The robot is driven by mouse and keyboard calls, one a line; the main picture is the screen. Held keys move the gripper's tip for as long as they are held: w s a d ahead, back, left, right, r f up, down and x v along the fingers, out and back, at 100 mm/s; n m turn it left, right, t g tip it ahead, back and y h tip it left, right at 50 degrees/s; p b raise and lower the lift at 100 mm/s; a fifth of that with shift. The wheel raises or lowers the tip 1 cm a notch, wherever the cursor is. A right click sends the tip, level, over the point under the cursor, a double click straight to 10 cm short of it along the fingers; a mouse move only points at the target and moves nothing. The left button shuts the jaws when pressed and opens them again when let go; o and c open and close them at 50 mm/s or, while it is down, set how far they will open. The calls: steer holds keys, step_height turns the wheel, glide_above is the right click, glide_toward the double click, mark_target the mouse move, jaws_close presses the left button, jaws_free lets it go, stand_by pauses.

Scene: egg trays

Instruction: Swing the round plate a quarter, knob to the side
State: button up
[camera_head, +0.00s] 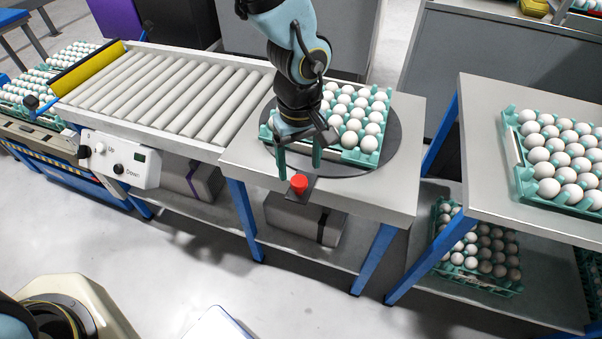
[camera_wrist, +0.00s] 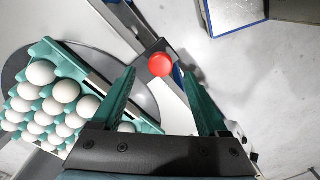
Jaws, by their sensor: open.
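The round plate (camera_head: 345,171) is a dark grey disc set in the light table top. It also shows in the wrist view (camera_wrist: 97,60). A teal tray of white eggs (camera_head: 358,158) sits on it; the tray also shows in the wrist view (camera_wrist: 48,46). The red knob (camera_head: 299,184) stands on a dark bracket at the plate's front side, by the table's front edge. My gripper (camera_head: 299,170) is open, pointing down near the knob. In the wrist view the knob (camera_wrist: 160,65) appears between the fingertips (camera_wrist: 160,74), with space on both sides; contact cannot be told.
A roller conveyor (camera_head: 165,88) with a control box (camera_head: 118,160) adjoins the table on the left. Another table (camera_head: 480,170) with egg trays stands to the right, across a gap. A box (camera_head: 305,218) lies on the shelf below. Floor in front is mostly clear.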

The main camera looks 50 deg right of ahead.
mark_target(299, 180)
steer(key=shift+w+f, duration=0.1)
steer(key=shift+f, duration=2.05)
jaws_close()
